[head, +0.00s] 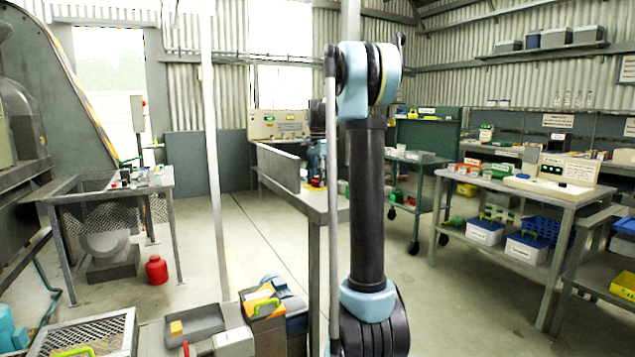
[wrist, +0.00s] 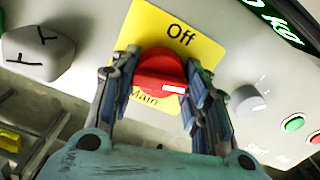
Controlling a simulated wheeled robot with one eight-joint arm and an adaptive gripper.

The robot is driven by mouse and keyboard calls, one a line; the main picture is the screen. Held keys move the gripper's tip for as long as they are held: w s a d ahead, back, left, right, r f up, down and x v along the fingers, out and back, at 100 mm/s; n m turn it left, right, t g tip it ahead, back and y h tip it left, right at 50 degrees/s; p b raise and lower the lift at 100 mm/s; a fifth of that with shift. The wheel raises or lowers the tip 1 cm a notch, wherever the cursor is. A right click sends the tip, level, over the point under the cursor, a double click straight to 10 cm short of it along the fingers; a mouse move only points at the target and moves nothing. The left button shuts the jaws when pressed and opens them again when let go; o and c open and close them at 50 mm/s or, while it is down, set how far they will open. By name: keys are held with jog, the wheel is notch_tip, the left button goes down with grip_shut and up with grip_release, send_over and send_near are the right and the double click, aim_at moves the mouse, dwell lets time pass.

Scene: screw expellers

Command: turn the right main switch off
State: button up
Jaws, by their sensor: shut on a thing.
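The main switch is a round red knob (wrist: 160,72) on a yellow plate (wrist: 146,28) in the wrist view. The plate reads "Off" at its upper right and "Main" below the knob. A white mark on the knob points to the right in the picture, not at the word "Off". My gripper (wrist: 160,80) has one finger on each side of the knob and is shut on it. The lower part of the plate is partly hidden by the fingers. In the head view my arm hides most of the gripper area, and the knob cannot be made out there.
In the wrist view a grey dial (wrist: 250,102), a green button (wrist: 293,123) and a lit green display (wrist: 275,20) sit right of the plate. A light block (wrist: 38,52) is at left. In the head view a control panel (head: 275,123) stands behind a bench.

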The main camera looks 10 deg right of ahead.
jog(key=n, duration=1.1)
jog(key=shift+w, duration=0.1)
jog(key=shift+n, duration=1.9)
jog(key=o, duration=1.1)
jog(key=shift+r, duration=0.1)
notch_tip(320, 180, up, 12)
jog(key=shift+f, duration=0.15)
